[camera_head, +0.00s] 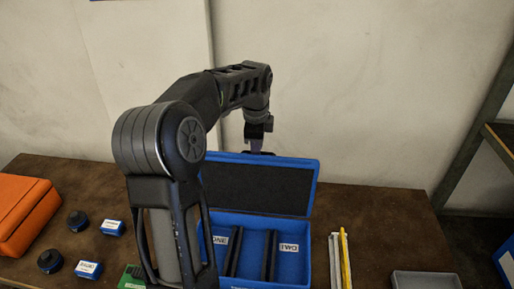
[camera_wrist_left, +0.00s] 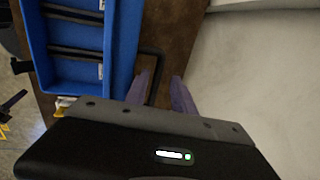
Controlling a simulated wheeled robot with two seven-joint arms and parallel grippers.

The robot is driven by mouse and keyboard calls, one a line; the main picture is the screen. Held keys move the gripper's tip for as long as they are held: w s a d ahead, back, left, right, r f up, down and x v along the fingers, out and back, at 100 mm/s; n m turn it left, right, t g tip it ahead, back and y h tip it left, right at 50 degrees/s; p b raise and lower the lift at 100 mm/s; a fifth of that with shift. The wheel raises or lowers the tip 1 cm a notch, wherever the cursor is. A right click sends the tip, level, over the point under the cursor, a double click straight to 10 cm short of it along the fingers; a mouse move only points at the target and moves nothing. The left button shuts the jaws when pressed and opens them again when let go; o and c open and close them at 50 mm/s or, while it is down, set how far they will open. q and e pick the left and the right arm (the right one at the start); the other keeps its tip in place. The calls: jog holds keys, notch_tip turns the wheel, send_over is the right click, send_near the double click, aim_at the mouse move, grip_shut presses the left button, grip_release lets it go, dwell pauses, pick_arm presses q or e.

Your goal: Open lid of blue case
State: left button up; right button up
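The blue case (camera_head: 305,230) stands on the table with its lid (camera_head: 312,190) raised, tilted back behind the base. The lid's inside is dark. The base holds black bars and white labels. The case also shows at the upper left of the left wrist view (camera_wrist_left: 88,72). A dark handle-like loop (camera_wrist_left: 152,53) sticks out beside its lid. My left gripper (camera_head: 257,152) is at the lid's top edge in the head view. In the left wrist view its two purple fingers (camera_wrist_left: 164,78) are apart, with nothing visibly held between them. I cannot tell whether they touch the lid. My right gripper is not identifiable.
An orange case (camera_head: 22,212) and several small blue and black items lie left on the brown table (camera_head: 385,225). Pale and yellow sticks (camera_head: 345,258) lie right of the blue case, with a grey tray (camera_head: 425,280) farther right. A wall stands close behind.

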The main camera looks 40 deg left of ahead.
pick_arm(q)
notch_tip(320, 180, up, 8)
jog(key=s+d+b, duration=0.1)
jog(key=shift+s+f, duration=0.15)
jog(key=shift+f, duration=0.1)
dwell(0.7)
